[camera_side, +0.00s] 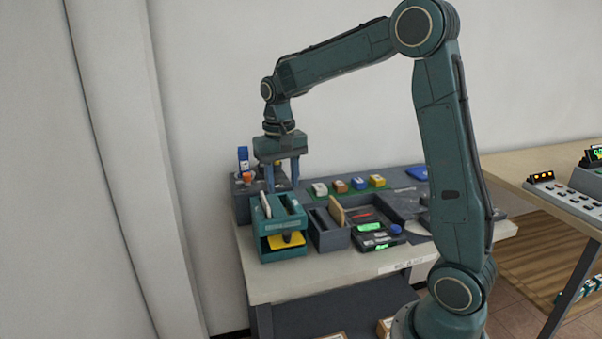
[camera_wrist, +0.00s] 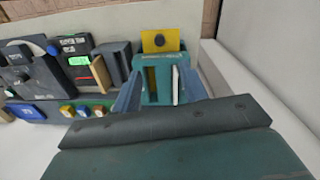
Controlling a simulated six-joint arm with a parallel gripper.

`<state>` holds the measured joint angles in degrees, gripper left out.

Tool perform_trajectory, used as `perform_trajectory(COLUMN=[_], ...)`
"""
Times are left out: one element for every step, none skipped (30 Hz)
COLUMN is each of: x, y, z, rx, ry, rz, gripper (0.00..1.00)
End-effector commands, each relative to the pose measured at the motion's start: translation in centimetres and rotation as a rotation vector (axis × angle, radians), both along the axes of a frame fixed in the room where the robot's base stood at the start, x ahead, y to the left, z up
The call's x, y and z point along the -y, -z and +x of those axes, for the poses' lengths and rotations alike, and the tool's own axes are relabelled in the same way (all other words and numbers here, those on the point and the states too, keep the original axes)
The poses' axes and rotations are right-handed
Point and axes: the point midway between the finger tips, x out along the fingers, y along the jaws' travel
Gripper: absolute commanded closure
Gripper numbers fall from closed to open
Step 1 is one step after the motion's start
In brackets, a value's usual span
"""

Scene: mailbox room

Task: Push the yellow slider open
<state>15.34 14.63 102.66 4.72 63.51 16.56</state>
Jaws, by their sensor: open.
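The yellow slider (camera_side: 286,240) sits low in the front of a teal box (camera_side: 283,253) at the left end of the table. A dark knob shows on it. In the wrist view the yellow slider (camera_wrist: 160,41) sticks out past the far end of the teal box (camera_wrist: 152,62), with its round dark knob on top. My gripper (camera_side: 282,186) is open above and behind the box, fingers pointing down. In the wrist view its two fingers (camera_wrist: 160,95) stand apart on either side of the box's near end. I cannot tell whether they touch it.
A white card stands in a slot of the teal box. A dark grey holder (camera_side: 328,231) with a tan card is right beside it. A black device (camera_side: 374,232) with green displays lies further right. Several coloured blocks (camera_side: 349,184) line the back. A blue bottle (camera_side: 243,158) stands at back left.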

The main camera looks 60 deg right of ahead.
Motion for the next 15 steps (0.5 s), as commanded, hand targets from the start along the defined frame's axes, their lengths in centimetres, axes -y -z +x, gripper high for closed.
perform_trajectory(x=[0.0,0.0,0.0,0.0,0.0,0.0,0.0,0.0,0.0,0.0,0.0,0.0,0.1,0.1,0.1], y=[0.0,0.0,0.0,0.1,0.1,0.3,0.4,0.5,0.8,1.0,1.2,1.6,1.9,2.2,2.7], z=[0.0,0.0,0.0,0.0,0.0,0.0,0.0,0.0,-0.1,-0.1,-0.1,-0.1,-0.1,-0.1,-0.1], rx=[0.000,0.000,0.000,0.000,0.000,0.000,0.001,0.000,0.000,-0.001,-0.002,-0.001,-0.001,-0.002,-0.003], ry=[0.001,0.000,0.000,0.000,0.000,0.000,0.000,-0.001,-0.001,-0.001,-0.001,-0.001,-0.001,-0.001,-0.002], rz=[0.000,0.000,0.000,0.000,0.000,0.000,-0.001,0.000,0.000,0.000,0.000,0.000,0.000,0.000,0.001], gripper=[0.57,0.57,0.57,0.57,0.57,0.57,0.57,0.57,0.57,0.57,0.57,0.57,0.57,0.57,0.57])
